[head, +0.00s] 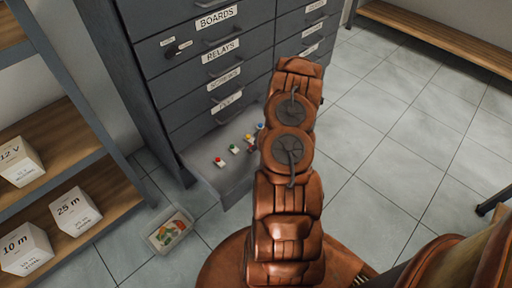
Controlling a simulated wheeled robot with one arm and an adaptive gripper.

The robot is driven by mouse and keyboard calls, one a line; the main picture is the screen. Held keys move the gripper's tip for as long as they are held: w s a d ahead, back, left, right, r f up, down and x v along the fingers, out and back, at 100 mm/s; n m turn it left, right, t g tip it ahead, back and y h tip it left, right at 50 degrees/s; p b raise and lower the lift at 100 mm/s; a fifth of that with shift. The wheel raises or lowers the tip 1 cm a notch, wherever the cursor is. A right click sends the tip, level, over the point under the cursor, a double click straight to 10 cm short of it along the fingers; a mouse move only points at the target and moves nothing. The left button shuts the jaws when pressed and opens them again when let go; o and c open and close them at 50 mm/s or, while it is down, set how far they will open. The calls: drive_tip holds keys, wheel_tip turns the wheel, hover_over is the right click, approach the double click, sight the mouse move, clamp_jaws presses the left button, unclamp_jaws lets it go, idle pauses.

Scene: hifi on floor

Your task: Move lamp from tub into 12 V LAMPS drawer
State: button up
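A small pale tub (157,242) stands on the floor in front of the cabinet. It holds several small coloured pieces (171,230) in red, orange and green; I cannot tell which is the lamp. A bottom drawer (205,184) of the grey cabinet is pulled out. Several small items with red, green, yellow and blue tops stand in it. Its front label cannot be read from here, and no 12 V LAMPS label is readable. My copper arm crosses the middle and covers part of the drawer. My gripper is not visible.
The grey cabinet (160,88) has closed drawers labelled BOARDS and RELAYS, with other labels unclear. A shelf (112,182) at left holds white boxes marked 12 V (18,163), 25 m (75,212) and 10 m (25,250). A wooden bench (440,38) stands far right. Tiled floor right is clear.

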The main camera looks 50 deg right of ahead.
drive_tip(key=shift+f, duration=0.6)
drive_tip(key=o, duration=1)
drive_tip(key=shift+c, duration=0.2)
